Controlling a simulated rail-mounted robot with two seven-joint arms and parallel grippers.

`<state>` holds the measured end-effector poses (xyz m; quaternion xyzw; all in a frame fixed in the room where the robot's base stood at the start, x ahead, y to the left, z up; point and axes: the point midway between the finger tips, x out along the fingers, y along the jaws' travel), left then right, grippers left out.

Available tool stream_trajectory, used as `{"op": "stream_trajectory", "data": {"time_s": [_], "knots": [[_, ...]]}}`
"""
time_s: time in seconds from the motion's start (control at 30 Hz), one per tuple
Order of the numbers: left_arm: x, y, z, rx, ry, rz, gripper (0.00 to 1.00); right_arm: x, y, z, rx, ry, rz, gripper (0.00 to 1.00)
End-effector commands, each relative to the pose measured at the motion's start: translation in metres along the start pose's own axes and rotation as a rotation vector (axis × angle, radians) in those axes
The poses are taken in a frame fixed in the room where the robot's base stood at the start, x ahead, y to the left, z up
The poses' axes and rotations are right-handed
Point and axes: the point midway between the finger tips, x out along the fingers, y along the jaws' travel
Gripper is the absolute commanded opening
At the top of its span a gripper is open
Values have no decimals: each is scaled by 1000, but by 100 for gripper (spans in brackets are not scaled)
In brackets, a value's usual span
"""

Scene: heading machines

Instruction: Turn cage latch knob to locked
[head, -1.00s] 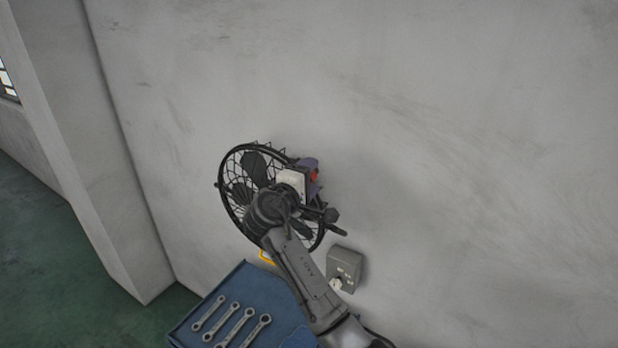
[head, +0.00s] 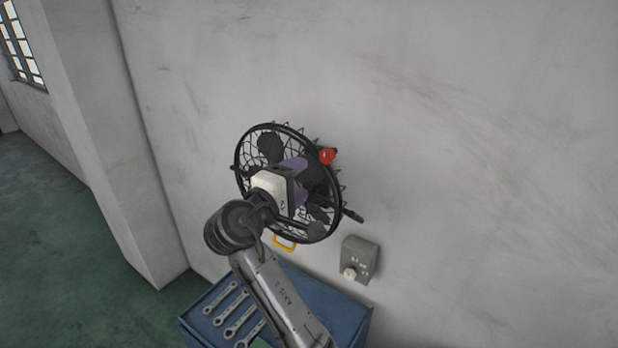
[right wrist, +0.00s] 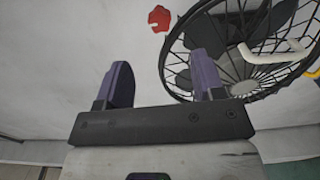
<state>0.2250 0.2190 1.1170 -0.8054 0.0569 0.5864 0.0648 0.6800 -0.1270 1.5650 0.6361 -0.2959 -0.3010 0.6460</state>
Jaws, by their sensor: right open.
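The red knob (head: 327,156), which I take as the cage latch knob, sits at the upper right rim of the black fan cage (head: 240,172) on the wall. Which way it is turned is too small to tell. My right gripper (head: 304,180) is open and empty in front of the cage, left of and below the knob and apart from it. In the right wrist view the knob (right wrist: 160,18) shows beyond the gap between the purple fingers (right wrist: 163,70), with the cage (right wrist: 180,82) at right. My left gripper is out of view.
A grey switch box (head: 366,252) with a white knob (head: 349,273) is on the wall at lower right. A yellow handle (head: 285,246) shows below the cage. A blue cart (head: 335,297) with several wrenches (head: 232,312) stands below. The wall right of the cage is clear.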

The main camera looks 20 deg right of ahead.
Motion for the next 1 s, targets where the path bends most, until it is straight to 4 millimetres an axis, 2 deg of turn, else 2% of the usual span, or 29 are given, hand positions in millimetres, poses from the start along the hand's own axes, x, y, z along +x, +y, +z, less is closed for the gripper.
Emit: {"op": "stream_trajectory", "data": {"time_s": [0.2,0.67,0.87,0.93,1.0], "knots": [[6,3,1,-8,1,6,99,-16,0,0,0,1,1,62],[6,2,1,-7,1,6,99,-19,0,0,15,0,1,62],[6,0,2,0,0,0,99,-18,-3,-1,195,7,-21,62],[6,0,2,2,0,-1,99,-20,-9,-8,315,52,-85,62],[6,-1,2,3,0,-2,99,-28,-6,-12,466,120,-164,62]]}}
